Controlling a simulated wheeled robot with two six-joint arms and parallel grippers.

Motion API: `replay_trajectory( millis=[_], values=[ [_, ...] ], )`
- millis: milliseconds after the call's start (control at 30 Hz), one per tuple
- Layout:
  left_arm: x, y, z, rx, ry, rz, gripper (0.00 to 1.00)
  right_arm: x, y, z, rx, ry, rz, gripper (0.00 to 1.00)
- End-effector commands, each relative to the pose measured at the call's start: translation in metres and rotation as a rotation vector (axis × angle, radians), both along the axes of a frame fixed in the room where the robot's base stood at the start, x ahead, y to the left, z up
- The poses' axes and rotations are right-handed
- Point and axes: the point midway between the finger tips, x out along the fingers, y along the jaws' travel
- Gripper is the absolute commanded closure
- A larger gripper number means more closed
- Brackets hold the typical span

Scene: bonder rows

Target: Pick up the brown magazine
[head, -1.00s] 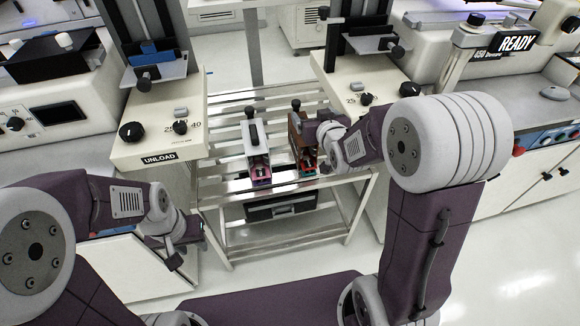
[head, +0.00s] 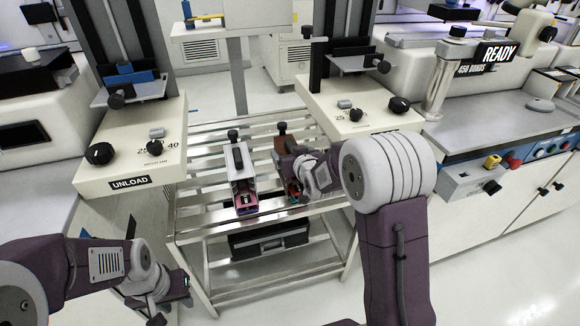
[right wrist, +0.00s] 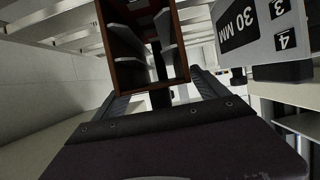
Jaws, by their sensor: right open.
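The brown magazine (head: 281,144) stands on the slatted metal cart, right of the white magazine (head: 239,162). My right gripper (head: 293,184) is at its near end and hides much of its front. In the right wrist view the brown magazine (right wrist: 181,47) shows as an open brown frame with pale shelves inside. It lies ahead of and between the fingers of my right gripper (right wrist: 163,90), which are apart. I cannot tell whether they touch it. My left gripper (head: 170,300) is low at the left, away from the magazines; its fingers are unclear.
The cart (head: 205,228) has a black case (head: 270,240) on its lower shelf. Pale machines flank it: the UNLOAD one (head: 125,165) at left and another (head: 365,125) at right. A white block with a 30 MM label (right wrist: 262,32) is close by in the wrist view.

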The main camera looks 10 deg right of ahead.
Motion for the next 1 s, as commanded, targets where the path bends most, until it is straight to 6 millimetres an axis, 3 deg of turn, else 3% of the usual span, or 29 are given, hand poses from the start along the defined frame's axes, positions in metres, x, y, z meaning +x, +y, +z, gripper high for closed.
replay_trajectory(
  millis=[133, 367, 667, 900, 1000],
  values=[
    [0.0, 0.0, -0.006, 0.0, 0.0, 0.0, 0.64, 0.018, 0.001, -0.009, 0.0, 0.0, 0.0, 0.16],
    [0.0, 0.0, -0.005, 0.0, 0.0, 0.0, 0.64, 0.02, 0.001, -0.008, 0.0, 0.0, 0.0, 0.16],
    [0.0, 0.0, -0.005, 0.0, 0.0, 0.0, 0.64, 0.019, 0.001, -0.008, 0.0, 0.0, 0.0, 1.0],
    [0.0, 0.0, -0.005, 0.0, 0.0, 0.0, 0.64, 0.02, 0.001, -0.005, 0.0, -0.005, 0.0, 1.0],
    [0.0, 0.0, 0.002, 0.0, 0.0, 0.0, 0.64, 0.02, 0.001, 0.008, 0.0, -0.007, 0.0, 1.0]
  ],
)
